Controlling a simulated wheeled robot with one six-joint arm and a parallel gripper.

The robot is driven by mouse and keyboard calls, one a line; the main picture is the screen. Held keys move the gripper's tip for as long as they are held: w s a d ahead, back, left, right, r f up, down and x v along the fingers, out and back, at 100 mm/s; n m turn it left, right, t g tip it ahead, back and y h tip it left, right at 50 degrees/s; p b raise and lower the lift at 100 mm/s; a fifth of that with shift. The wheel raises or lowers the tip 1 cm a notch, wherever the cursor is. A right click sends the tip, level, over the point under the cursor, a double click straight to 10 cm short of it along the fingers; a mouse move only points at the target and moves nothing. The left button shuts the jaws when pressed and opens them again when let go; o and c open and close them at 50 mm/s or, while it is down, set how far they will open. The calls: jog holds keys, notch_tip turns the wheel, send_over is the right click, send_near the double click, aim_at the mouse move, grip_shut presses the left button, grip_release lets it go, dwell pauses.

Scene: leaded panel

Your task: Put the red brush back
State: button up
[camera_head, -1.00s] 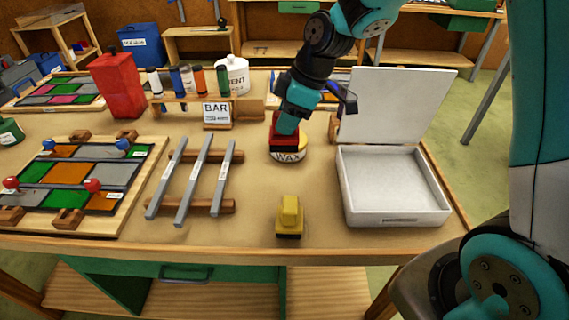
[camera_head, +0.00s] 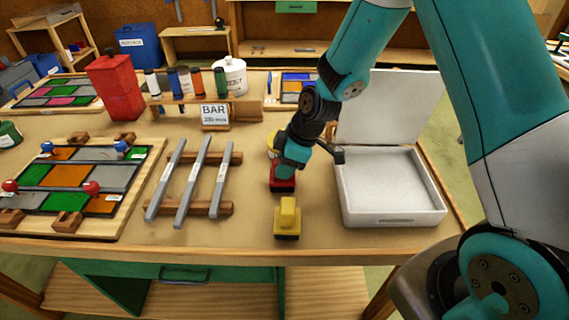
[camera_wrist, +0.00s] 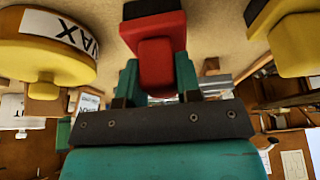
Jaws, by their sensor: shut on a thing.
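The red brush (camera_head: 282,183) is between the fingers of my gripper (camera_head: 288,168), low over the bench between the wax tin and the yellow brush. I cannot tell whether it touches the bench. In the wrist view the red brush (camera_wrist: 156,60) sits between the two teal fingertips (camera_wrist: 158,82), its dark base pointing away from the gripper. The yellow brush (camera_head: 288,215) stands just in front of it. The wax tin (camera_head: 271,143), yellow with a white label, is behind, partly hidden by my arm; its label shows in the wrist view (camera_wrist: 60,28).
An open white box (camera_head: 397,221) with a raised lid (camera_head: 385,105) stands close on the right. Grey lead bars (camera_head: 194,180) lie on wooden rests to the left, beside a coloured panel (camera_head: 70,176). A BAR sign (camera_head: 214,115) and bottles stand behind.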

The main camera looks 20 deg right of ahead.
jog(key=shift+f, duration=0.15)
jog(key=o, duration=1)
jog(key=shift+c, duration=0.2)
jog(key=v, duration=1.2)
jog(key=s+a+r+m, duration=0.2)
jog(key=s+a+r, duration=0.1)
jog(key=s, duration=0.4)
jog(key=s+a+r+m+g, duration=0.1)
jog(key=s+a+r+m, duration=0.1)
jog(key=s, duration=0.5)
jog(key=s+a+r+m, duration=0.2)
jog(key=s+a+r, duration=0.2)
jog(key=s, duration=0.4)
jog(key=shift+r+m+g+b, duration=0.3)
jog(key=shift+r+g+b, duration=0.1)
jog(key=shift+r, duration=0.05)
jog(key=shift+s, duration=0.1)
